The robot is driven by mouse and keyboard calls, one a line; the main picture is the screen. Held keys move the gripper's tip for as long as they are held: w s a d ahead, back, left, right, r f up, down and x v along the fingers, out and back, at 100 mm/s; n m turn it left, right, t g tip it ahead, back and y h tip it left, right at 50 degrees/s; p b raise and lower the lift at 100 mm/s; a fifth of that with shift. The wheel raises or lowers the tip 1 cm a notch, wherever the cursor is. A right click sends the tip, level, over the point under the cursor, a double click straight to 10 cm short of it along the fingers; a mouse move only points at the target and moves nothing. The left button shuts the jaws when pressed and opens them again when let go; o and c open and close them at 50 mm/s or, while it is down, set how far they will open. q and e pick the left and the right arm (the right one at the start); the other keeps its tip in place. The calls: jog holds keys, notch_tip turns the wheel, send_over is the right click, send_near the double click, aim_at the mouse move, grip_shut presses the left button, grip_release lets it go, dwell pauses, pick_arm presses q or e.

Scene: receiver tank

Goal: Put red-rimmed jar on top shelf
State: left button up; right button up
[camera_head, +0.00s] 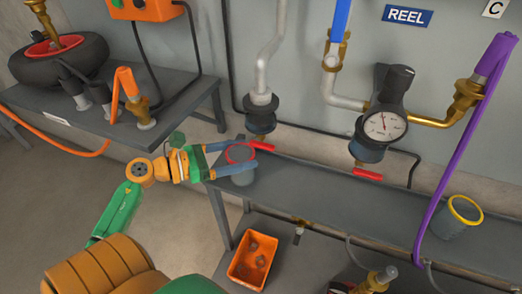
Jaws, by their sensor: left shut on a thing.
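The red-rimmed jar (243,178) is grey and upright or nearly so, at the left end of the long grey top shelf (335,196). My left gripper (238,158) comes in from the left, its blue fingers shut around the jar just below the rim. The jar overlaps the shelf end in the picture; I cannot tell whether its base touches the surface. My right gripper is not in view.
A yellow-rimmed jar (455,218) stands toward the shelf's right end, beside a hanging purple strap (455,140). A gauge (384,126) and red-handled valves hang above the shelf's back. An orange bin (253,260) sits below. The shelf's middle is clear.

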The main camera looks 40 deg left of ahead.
aim_at(252, 154)
pick_arm(q)
jog(key=shift+x, duration=0.95)
jog(key=x, duration=0.3)
jog(key=shift+w+d+f, duration=0.1)
jog(key=shift+w+f, duration=0.15)
jog(key=shift+f, duration=0.2)
